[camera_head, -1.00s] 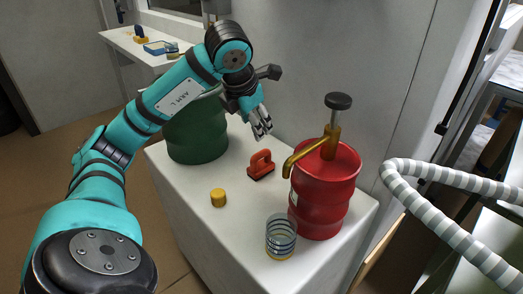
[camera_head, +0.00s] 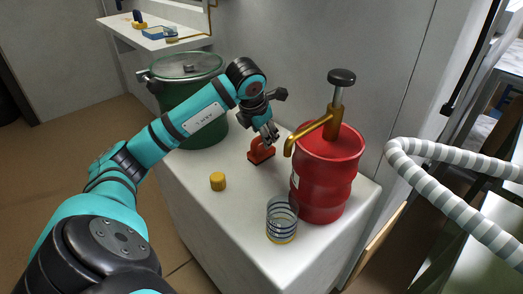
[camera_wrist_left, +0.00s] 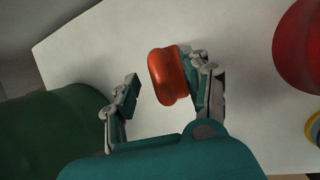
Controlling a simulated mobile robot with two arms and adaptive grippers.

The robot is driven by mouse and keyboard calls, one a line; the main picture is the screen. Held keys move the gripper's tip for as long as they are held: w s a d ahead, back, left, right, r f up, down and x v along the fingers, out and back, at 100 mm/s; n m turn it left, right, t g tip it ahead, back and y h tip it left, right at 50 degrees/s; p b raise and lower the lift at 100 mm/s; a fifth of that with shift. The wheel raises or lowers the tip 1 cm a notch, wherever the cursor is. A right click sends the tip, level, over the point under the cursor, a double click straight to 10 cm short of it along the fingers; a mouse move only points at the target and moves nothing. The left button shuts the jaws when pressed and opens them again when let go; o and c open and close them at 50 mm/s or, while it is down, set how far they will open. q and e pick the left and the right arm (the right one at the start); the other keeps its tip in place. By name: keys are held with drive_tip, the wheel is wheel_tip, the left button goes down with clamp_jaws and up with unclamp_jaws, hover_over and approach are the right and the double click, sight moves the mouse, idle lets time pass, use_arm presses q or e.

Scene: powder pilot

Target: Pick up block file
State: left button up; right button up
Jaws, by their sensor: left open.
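The block file is an orange-red block with a handle (camera_head: 261,151). It stands on the white counter between the green drum and the red drum. In the left wrist view the block file (camera_wrist_left: 168,76) lies between the finger tips, close to the right finger and apart from the left one. My left gripper (camera_head: 268,136) is open right above and behind the block file, and its fingers partly hide it. The left gripper also shows in the wrist view (camera_wrist_left: 165,88). My right gripper is not in view.
A red drum (camera_head: 325,180) with a brass hand pump stands just right of the file. A green drum (camera_head: 196,125) stands behind left. A yellow cap (camera_head: 218,181) and a coiled-spring glass (camera_head: 281,222) stand in front on the white counter (camera_head: 225,238). A striped hose (camera_head: 440,195) hangs at right.

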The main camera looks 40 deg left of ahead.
sight(261, 147)
use_arm(q)
drive_tip(key=x, duration=0.3)
drive_tip(key=shift+r, duration=0.1)
clamp_jaws()
